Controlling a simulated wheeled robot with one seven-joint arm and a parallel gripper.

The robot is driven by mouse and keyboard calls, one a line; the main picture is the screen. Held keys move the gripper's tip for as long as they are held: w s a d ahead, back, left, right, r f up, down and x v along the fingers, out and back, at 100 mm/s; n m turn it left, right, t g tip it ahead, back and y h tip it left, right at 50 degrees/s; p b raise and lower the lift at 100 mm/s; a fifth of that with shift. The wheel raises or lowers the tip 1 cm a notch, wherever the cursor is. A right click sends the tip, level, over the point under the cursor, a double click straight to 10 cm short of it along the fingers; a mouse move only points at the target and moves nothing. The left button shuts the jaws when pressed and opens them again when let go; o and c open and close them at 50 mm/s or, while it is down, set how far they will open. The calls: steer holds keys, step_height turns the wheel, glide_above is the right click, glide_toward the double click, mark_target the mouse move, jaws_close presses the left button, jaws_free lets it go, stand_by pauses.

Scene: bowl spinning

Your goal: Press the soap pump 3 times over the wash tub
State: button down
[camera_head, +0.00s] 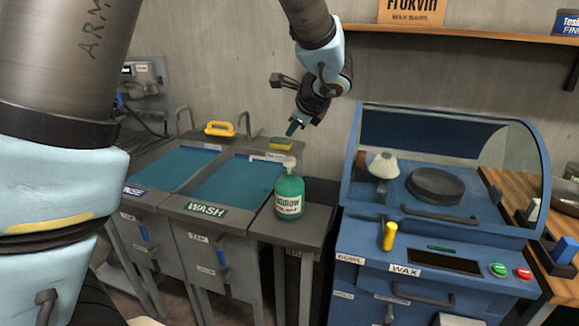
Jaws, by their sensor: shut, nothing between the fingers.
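The soap pump is a green bottle (289,195) with a white label and a pale pump head (289,163). It stands upright on a grey side table (318,214), just right of the wash tub. The wash tub (207,209) is a grey basin marked WASH, with blue-green water (232,183) in it. My gripper (292,128) is above and behind the pump head, apart from it, pointing down over the back right of the tub. Its fingers are shut with nothing held. The nozzle's exact direction is hard to make out.
A second tub (175,168) with water lies left of the wash tub. A yellow-handled brush (219,129) and a sponge (281,143) sit at the tubs' back edge. A blue machine with a clear cover (440,150) stands right of the bottle. A wooden shelf (465,35) runs along the wall.

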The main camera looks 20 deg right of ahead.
mark_target(289, 158)
step_height(289, 158, down, 5)
steer(key=b, duration=0.3)
steer(key=shift+f+b, duration=0.1)
steer(key=shift+b, duration=0.3)
stand_by(1.6)
steer(key=shift+f+b, duration=0.25)
steer(key=shift+b, duration=0.1)
steer(key=shift+f+b, duration=0.85)
steer(key=shift+f, duration=0.1)
stand_by(0.8)
steer(key=shift+r, duration=0.15)
steer(key=shift+r+p, duration=1)
steer(key=shift+r, duration=0.2)
steer(key=shift+r+p, duration=1.9)
steer(key=shift+r, duration=0.6)
